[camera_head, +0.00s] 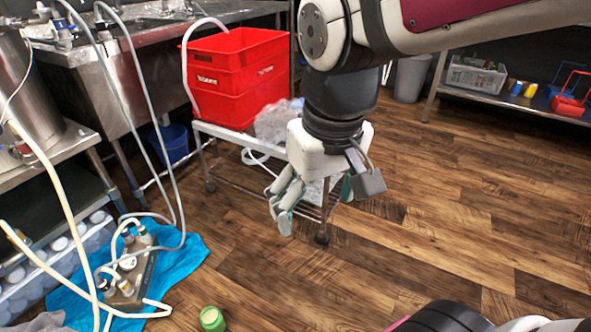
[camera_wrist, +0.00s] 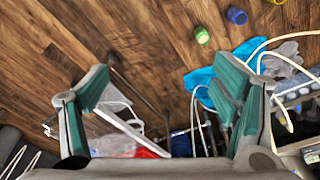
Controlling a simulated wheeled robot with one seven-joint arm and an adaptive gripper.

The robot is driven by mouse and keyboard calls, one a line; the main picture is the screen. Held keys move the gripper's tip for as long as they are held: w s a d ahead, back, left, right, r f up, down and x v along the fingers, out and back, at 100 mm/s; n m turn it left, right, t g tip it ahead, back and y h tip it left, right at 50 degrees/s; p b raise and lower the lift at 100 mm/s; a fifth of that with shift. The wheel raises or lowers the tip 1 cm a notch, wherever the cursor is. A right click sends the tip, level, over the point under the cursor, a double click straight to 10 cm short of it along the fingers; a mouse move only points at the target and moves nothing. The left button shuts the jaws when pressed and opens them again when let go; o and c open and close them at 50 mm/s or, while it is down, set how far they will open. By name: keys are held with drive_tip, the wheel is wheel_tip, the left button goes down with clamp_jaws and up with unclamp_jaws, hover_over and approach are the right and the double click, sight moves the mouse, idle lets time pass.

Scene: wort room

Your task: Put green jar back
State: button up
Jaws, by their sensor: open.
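A green jar (camera_head: 211,319) with a pale green lid stands on the wooden floor at the bottom of the head view. In the wrist view the green jar (camera_wrist: 202,35) shows at the upper right, on bare floor beside the blue cloth. My gripper (camera_head: 322,200) hangs over the floor in front of a metal trolley, above and to the right of the jar. In the wrist view my gripper (camera_wrist: 163,78) has its fingers spread wide with nothing between them. The gripper is apart from the jar.
A blue cloth (camera_head: 187,262) on the floor bears a pump-like unit (camera_head: 137,270) with hoses. A red crate (camera_head: 238,85) sits on the trolley. In the wrist view, a blue jar (camera_wrist: 237,16) stands near the green jar. The floor at right (camera_head: 440,220) is clear.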

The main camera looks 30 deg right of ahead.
drive_tip(key=s+g, duration=0.1)
drive_tip(key=s, duration=1.2)
drive_tip(key=shift+s+d+r+m+g, duration=0.3)
drive_tip(key=shift+d+g, duration=0.05)
drive_tip(key=shift+g, duration=0.05)
wheel_tip(320, 180, up, 37)
drive_tip(key=t+p, duration=0.4)
drive_tip(key=p, duration=3)
drive_tip(key=shift+d+f+p, duration=0.15)
drive_tip(key=shift+f+p, duration=0.05)
drive_tip(key=shift+p, duration=0.15)
